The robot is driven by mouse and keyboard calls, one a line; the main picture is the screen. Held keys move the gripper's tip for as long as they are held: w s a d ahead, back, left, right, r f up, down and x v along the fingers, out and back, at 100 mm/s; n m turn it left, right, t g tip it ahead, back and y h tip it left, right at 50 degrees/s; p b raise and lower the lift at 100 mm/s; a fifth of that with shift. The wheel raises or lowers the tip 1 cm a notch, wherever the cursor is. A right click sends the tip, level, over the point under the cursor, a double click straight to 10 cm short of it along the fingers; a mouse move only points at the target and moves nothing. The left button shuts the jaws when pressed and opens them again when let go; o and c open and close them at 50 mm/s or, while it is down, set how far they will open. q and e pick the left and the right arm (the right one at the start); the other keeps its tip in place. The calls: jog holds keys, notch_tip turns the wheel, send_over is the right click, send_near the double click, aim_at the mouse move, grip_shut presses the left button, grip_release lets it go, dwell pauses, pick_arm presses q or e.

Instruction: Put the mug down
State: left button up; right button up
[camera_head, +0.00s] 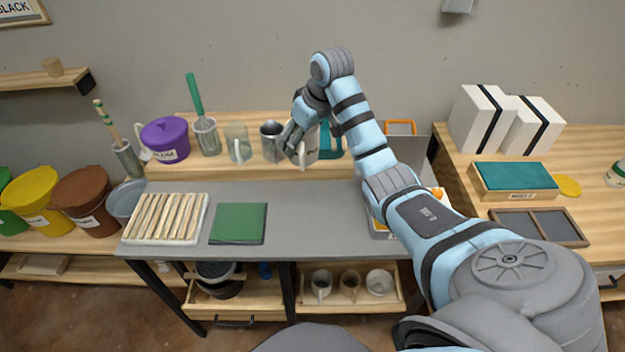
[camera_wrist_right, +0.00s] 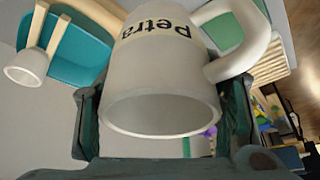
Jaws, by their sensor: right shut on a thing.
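A white mug (camera_head: 311,150) with "Petra" in dark letters is in my right gripper (camera_head: 294,139). In the right wrist view the mug (camera_wrist_right: 160,95) fills the middle, with its handle at the right and its open rim facing the camera. My right gripper's dark fingers (camera_wrist_right: 165,130) lie on both sides of it. In the head view the mug is at the raised wooden back shelf (camera_head: 220,173), right of a metal cup (camera_head: 271,142). I cannot tell whether its base touches the shelf. My left gripper is not in view.
A glass jar (camera_head: 238,146), a brush pot (camera_head: 206,137) and a purple tub (camera_head: 165,140) stand left along the shelf. A teal container (camera_head: 330,142) is close behind the mug. The grey worktop (camera_head: 310,215) has clear room right of the green mat (camera_head: 238,223).

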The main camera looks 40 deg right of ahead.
notch_tip(320, 180, down, 19)
jog(key=shift+w+a+b, duration=0.15)
jog(key=shift+b, duration=1.1)
jog(key=o, duration=1.4)
jog(key=shift+f, duration=0.1)
